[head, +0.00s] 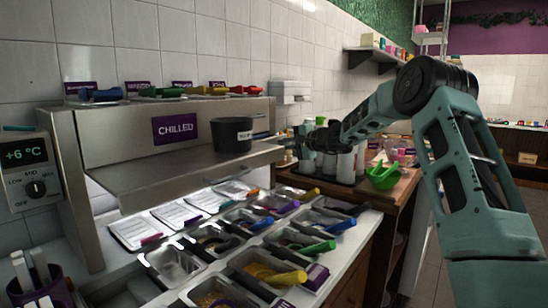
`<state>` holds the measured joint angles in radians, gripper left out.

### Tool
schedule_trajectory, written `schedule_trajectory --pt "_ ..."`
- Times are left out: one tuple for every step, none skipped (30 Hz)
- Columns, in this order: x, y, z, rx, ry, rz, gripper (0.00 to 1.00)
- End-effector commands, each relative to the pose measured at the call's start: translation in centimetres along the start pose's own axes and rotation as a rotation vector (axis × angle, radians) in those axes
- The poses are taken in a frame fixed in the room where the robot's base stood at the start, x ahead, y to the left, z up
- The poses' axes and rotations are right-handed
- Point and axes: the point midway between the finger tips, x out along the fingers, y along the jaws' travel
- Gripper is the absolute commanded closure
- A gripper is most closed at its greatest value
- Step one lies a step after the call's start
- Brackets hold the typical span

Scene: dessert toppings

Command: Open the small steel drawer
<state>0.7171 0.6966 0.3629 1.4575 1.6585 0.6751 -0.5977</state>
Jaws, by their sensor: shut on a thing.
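My gripper (305,140) is at the end of my arm, just past the right end of the steel shelf, in front of the tiled wall. Its fingers are small and dark here. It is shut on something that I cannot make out. I cannot pick out the small steel drawer for certain. It may be hidden behind my gripper or the steel shelf (175,176). The steel cabinet with the CHILLED sign (175,128) is at the left, above the topping pans.
A black pot (231,136) stands on the steel shelf. Topping pans with coloured handles, such as a yellow one (286,278), fill the counter below. White cylinders (345,166) stand below my wrist. A green bowl (383,176) is on the wooden counter (398,196) to the right.

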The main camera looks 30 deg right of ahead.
Motion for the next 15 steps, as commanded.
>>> schedule_trajectory --pt "-1.0 1.1 -0.1 -0.002 0.005 0.0 1.0" --pt "-1.5 1.1 -0.1 -0.003 0.005 0.0 1.0" --pt "-2.3 1.3 -0.1 -0.003 0.004 0.0 1.0" --pt "-2.8 1.4 -0.1 -0.002 0.004 0.001 1.0" --pt "-3.4 1.4 -0.1 -0.003 0.004 0.001 1.0" --pt "-4.0 1.6 -0.1 -0.002 0.004 0.001 1.0" --pt "-4.5 1.6 -0.1 -0.002 0.004 0.0 1.0" --pt "-5.0 1.7 -0.1 -0.002 0.004 0.001 1.0" --pt "-5.6 1.8 -0.1 -0.002 0.003 0.002 1.0" --pt "-6.0 1.9 -0.1 -0.002 0.003 0.002 1.0" --pt "-6.4 1.9 -0.1 -0.001 0.003 0.001 1.0" --pt "-6.8 1.9 -0.1 0.0 0.003 0.001 1.0" --pt "-7.2 2.0 -0.1 0.0 0.003 0.001 1.0" --pt "-7.5 2.0 -0.1 0.0 0.002 0.002 1.0" --pt "-7.8 2.1 -0.1 0.0 0.002 0.002 1.0"
